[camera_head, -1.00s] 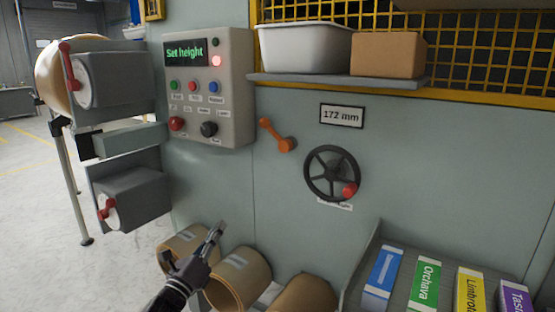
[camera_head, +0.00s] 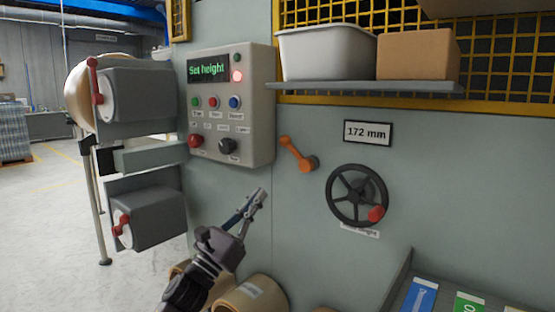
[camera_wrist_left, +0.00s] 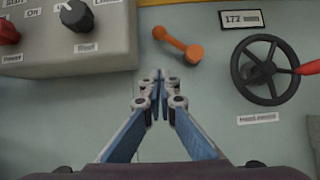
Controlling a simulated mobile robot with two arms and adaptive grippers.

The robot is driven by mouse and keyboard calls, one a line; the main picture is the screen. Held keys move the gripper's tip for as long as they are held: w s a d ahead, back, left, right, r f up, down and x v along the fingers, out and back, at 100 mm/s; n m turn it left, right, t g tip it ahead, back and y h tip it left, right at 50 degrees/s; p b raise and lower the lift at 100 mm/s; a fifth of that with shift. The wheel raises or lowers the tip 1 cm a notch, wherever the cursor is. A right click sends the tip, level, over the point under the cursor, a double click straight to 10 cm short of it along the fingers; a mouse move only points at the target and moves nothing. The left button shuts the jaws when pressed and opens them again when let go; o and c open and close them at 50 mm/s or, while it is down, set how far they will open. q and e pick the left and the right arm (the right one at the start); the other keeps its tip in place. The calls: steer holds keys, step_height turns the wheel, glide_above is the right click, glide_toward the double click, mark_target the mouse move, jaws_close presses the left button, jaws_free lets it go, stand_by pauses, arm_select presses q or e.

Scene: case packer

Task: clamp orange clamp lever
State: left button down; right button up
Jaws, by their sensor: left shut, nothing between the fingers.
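The orange clamp lever (camera_head: 298,153) sits on the grey machine panel, between the control box and the black handwheel. It slants from upper left down to its pivot at lower right. In the left wrist view the orange clamp lever (camera_wrist_left: 178,44) is above the fingertips. My left gripper (camera_head: 259,195) is shut and empty, below and left of the lever and apart from it. The left gripper's fingertips (camera_wrist_left: 159,78) point up toward the panel in the wrist view. My right gripper is not in view.
The control box (camera_head: 262,110) with buttons and a "Set height" display juts out left of the lever. The black handwheel (camera_head: 357,195) with a red knob is to the right, under the 172 mm display (camera_head: 368,132). A shelf (camera_head: 370,88) holds a bin and a box above.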

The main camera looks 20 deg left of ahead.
mark_target(295, 152)
arm_select(q)
steer(key=x, duration=0.3)
steer(key=s+r+p+x, duration=0.1)
steer(key=x, duration=0.3)
steer(key=r+x, duration=0.1)
steer(key=x, duration=0.3)
steer(key=shift+s+a+r+p, duration=0.1)
steer(key=shift+s+p, duration=0.1)
steer(key=shift+p, duration=0.2)
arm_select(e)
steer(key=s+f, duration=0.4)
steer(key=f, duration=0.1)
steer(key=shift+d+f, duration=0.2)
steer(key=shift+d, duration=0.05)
arm_select(q)
steer(key=shift+r+m+h, duration=0.2)
steer(key=shift+m+h, duration=0.2)
steer(key=shift+m, duration=0.1)
steer(key=shift+r+m+g+h, duration=0.15)
steer(key=shift+m+g+h, duration=0.25)
steer(key=shift+m+g, duration=0.1)
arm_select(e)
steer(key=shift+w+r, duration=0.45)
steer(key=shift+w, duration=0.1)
arm_select(q)
steer(key=shift+s+r+m+h+b, duration=0.15)
steer(key=shift+m+h+b, duration=0.15)
steer(key=shift+m+h, duration=0.15)
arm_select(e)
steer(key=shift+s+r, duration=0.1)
